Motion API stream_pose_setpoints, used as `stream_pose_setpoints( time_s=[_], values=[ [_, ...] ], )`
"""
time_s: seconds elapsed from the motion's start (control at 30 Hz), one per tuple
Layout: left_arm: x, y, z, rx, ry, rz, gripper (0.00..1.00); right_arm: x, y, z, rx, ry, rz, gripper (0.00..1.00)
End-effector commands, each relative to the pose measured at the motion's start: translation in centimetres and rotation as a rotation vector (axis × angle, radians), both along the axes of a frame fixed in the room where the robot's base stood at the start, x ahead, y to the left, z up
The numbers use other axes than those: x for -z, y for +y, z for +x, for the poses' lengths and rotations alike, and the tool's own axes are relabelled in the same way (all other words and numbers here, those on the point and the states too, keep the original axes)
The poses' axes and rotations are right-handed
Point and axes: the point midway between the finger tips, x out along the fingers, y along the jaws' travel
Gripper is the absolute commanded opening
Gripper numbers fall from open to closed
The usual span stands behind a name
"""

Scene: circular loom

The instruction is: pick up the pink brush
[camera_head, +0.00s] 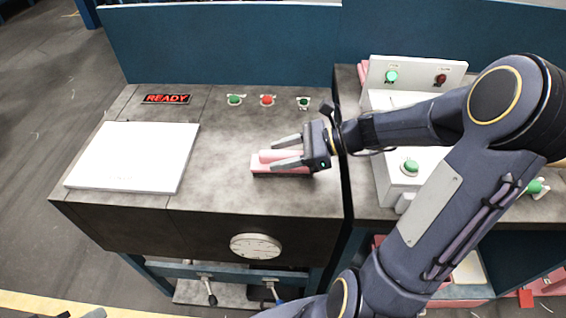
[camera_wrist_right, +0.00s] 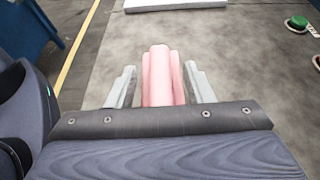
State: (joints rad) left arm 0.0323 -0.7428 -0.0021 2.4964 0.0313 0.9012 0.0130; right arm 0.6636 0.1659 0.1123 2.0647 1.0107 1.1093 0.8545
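The pink brush (camera_head: 262,170) lies on the grey machine top, near its front right part. My right gripper (camera_head: 277,152) is at the brush, its two fingers apart. In the right wrist view the pink brush (camera_wrist_right: 161,77) lies between the two fingers of the gripper (camera_wrist_right: 160,88), with a narrow gap visible on each side. The near part of the brush is hidden by the gripper body. My left gripper does not show in either view.
A white panel (camera_head: 135,156) lies on the left of the machine top. A red READY display (camera_head: 167,99) and several buttons, one a red button (camera_head: 267,100), line the back. A white control box (camera_head: 411,170) stands on the right. The surface between panel and brush is clear.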

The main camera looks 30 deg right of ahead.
Motion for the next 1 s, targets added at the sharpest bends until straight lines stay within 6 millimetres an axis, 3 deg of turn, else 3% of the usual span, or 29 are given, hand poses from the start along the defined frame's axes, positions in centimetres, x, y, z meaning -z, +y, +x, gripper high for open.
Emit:
stream_pose_setpoints(
  time_s=[0.03,0.37,0.77,1.0],
  values=[
    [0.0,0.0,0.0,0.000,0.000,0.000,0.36,0.0,0.0,0.0,0.000,0.000,0.000,0.41],
    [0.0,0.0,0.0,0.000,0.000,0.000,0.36,0.0,0.0,0.0,0.000,-0.001,0.000,0.00],
    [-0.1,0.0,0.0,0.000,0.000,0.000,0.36,-0.7,0.0,0.0,-0.001,-0.004,-0.002,0.00],
    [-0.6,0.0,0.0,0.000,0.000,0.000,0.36,-4.2,-0.3,-0.6,0.002,-0.007,-0.005,0.00]
  ],
)
